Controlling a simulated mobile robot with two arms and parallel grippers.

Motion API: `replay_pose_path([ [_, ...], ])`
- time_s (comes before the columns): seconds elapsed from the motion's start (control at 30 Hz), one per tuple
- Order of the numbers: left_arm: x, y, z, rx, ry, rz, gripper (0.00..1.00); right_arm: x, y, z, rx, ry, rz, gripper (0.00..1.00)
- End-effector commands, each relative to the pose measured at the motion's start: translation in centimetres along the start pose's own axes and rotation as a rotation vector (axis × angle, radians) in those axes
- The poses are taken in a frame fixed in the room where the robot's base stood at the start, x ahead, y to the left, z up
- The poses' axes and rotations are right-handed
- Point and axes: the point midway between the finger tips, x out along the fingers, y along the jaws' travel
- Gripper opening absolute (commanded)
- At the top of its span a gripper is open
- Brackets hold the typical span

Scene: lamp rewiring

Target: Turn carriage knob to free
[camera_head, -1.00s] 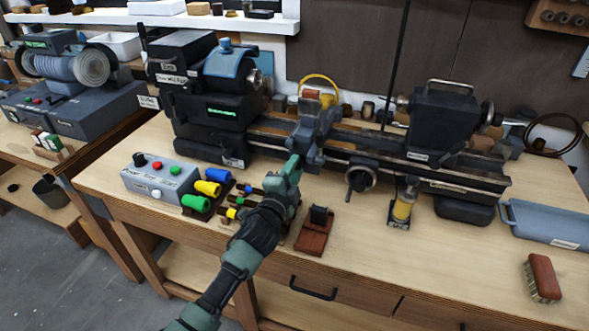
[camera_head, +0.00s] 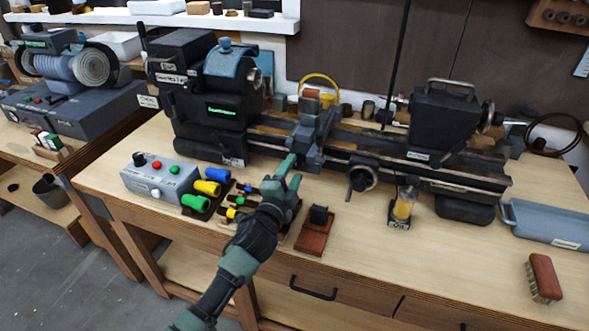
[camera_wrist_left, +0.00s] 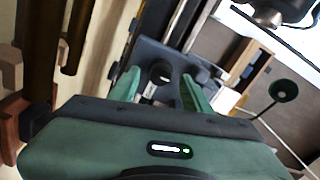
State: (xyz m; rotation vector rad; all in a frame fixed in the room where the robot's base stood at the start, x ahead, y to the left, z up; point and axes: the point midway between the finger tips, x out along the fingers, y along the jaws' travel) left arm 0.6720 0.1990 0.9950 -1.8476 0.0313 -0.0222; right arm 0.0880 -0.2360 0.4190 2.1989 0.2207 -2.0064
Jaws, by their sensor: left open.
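The lathe carriage (camera_head: 314,138) is a grey-blue block on the dark lathe bed, left of centre on the bed. In the left wrist view, a dark round knob (camera_wrist_left: 160,73) sits on the carriage's face, with a small white label below it. My left gripper (camera_head: 291,172) has green fingers and is in front of the carriage, above the bench. In the wrist view its open fingers (camera_wrist_left: 160,80) appear on either side of the knob, with nothing held; the knob looks a little beyond them. The knob is not clear in the head view. My right gripper is not in view.
A handwheel (camera_head: 362,179) juts out right of the carriage. A grey button box (camera_head: 158,181) and several coloured-handled tools (camera_head: 207,187) lie left of my gripper. A red-brown block (camera_head: 315,232) and a yellow oiler (camera_head: 403,204) stand to the right.

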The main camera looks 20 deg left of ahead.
Motion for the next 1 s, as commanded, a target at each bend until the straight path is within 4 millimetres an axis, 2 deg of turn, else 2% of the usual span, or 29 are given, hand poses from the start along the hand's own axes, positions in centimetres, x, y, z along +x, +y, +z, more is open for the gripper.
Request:
replay_pose_path([
  [0.2, -4.0, 0.2, 0.0, 0.000, 0.002, 0.001, 0.48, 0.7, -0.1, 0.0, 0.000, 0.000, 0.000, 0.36],
  [0.4, -6.0, 0.1, 0.0, -0.001, 0.001, 0.000, 0.48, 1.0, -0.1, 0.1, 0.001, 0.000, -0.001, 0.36],
  [1.0, -6.2, 0.0, 0.0, -0.001, 0.001, 0.001, 0.48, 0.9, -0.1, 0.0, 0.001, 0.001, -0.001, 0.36],
])
